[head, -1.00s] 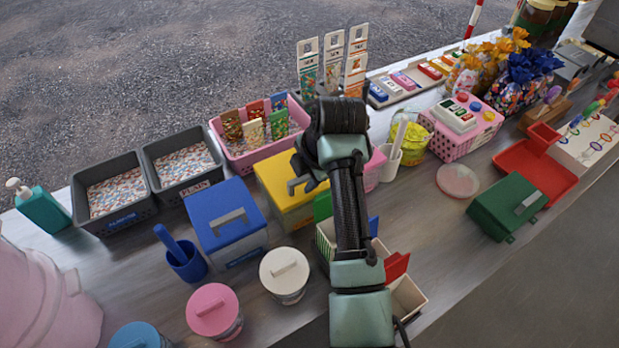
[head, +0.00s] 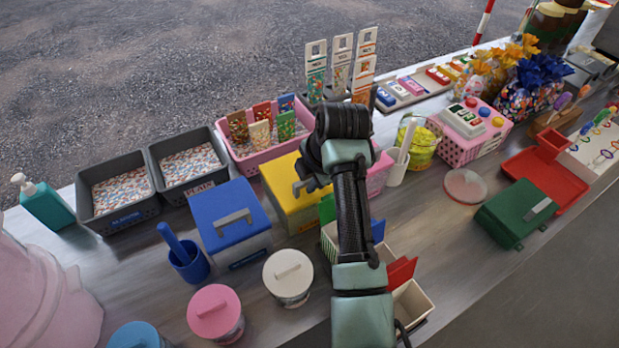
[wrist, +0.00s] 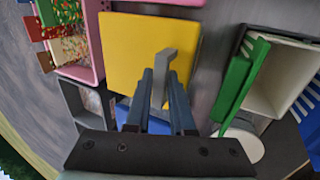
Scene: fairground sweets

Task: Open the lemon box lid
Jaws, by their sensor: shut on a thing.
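The lemon box has a yellow lid (head: 277,184), which lies in the middle of the counter in the head view, partly behind my arm. The lid looks down on the box. In the wrist view the yellow lid (wrist: 130,50) fills the upper middle. Its grey bar handle (wrist: 174,62) rises between my fingers. My gripper (wrist: 165,85) is shut on this handle.
A blue-lidded box (head: 227,212) stands just left. A pink basket of packets (head: 263,152) is behind. An open cream box with a green flap (wrist: 238,82) stands close beside the lemon box. White (head: 288,272) and pink (head: 214,308) lidded tubs stand in front.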

